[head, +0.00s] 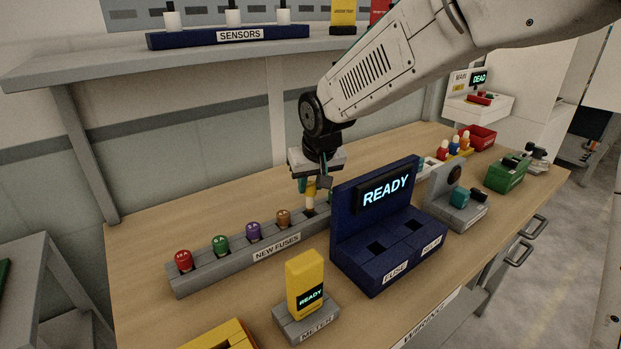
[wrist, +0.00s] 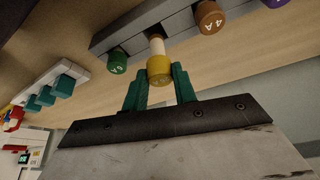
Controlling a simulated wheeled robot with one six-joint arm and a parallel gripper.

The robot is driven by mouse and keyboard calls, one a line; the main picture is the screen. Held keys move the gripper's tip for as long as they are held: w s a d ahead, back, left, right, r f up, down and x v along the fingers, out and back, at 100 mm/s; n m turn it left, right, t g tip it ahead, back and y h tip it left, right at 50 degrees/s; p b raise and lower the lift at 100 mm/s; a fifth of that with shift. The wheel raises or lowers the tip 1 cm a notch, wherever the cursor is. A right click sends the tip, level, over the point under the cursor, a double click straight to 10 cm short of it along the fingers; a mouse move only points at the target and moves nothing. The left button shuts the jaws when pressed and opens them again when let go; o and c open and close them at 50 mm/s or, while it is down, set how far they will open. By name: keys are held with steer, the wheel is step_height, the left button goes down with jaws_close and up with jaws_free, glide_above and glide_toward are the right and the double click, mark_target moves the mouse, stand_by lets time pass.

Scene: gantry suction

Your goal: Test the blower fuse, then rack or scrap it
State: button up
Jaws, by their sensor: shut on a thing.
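My gripper (head: 313,178) is above the far part of the grey NEW FUSES rack (head: 200,275). Its green fingers are shut on a yellow-capped fuse (head: 311,195). In the wrist view the yellow fuse (wrist: 160,70) shows its cap between the fingertips and its white body above the rack; I cannot tell whether its end is clear of the slot. The blue tester (head: 350,235) reads READY and has an empty FUSE socket (head: 376,248) and a second socket beside it. A yellow meter (head: 304,280), also reading READY, stands upright in its grey METER holder.
Red, green, purple and orange-brown (head: 284,217) fuses stand in the rack. A green fuse (wrist: 117,62) is close beside the held one. A grey unit (head: 455,205), a green bin (head: 507,174) and a red bin (head: 482,139) stand to the right. A shelf (head: 190,55) hangs behind.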

mark_target(313, 194)
steer(key=shift+f, duration=2.35)
steer(key=o, duration=1.1)
steer(key=shift+o, duration=0.2)
steer(key=shift+v, duration=3.85)
steer(key=shift+s+r, duration=0.1)
